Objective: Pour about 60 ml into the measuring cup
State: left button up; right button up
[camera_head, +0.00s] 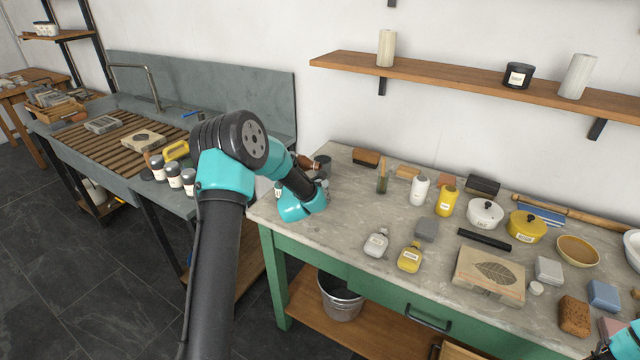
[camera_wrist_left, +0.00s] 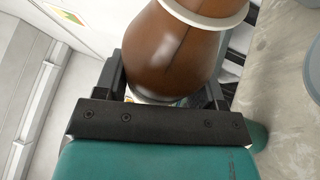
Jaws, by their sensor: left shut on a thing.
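A brown, glossy bottle (camera_head: 309,163) with a pale ring shows partly behind my left wrist at the left end of the grey worktop. In the left wrist view the brown bottle (camera_wrist_left: 172,50) fills the space between the fingers, its neck end toward the top. My left gripper (camera_wrist_left: 170,88) is shut on it. In the head view my wrist hides most of the gripper and bottle. I cannot clearly make out the measuring cup. A grey rounded vessel (camera_wrist_left: 314,70) is cut off at the right edge of the left wrist view. Only a teal and black piece of my right arm shows at the lower right corner.
Behind the bottle stands a dark round container (camera_head: 322,160). To the right are a brush (camera_head: 382,180), a white bottle (camera_head: 419,190), a yellow bottle (camera_head: 446,201) and small jugs (camera_head: 376,243). The worktop's front left is clear.

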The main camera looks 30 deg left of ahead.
pick_arm(q)
jog(key=shift+r, duration=0.2)
jog(key=shift+r+n, duration=0.15)
jog(key=shift+n, duration=0.15)
notch_tip(320, 180, up, 2)
jog(key=n+g, duration=0.1)
jog(key=n, duration=0.1)
jog(key=shift+r+n, duration=0.1)
jog(key=shift+n, duration=0.2)
jog(key=shift+r+n+g, duration=0.2)
jog(key=shift+n+g, duration=0.1)
jog(key=shift+f, duration=0.1)
dwell(0.4)
jog(key=shift+d+n+g, duration=0.2)
jog(key=shift+n+g, duration=0.3)
jog(key=shift+n, duration=0.3)
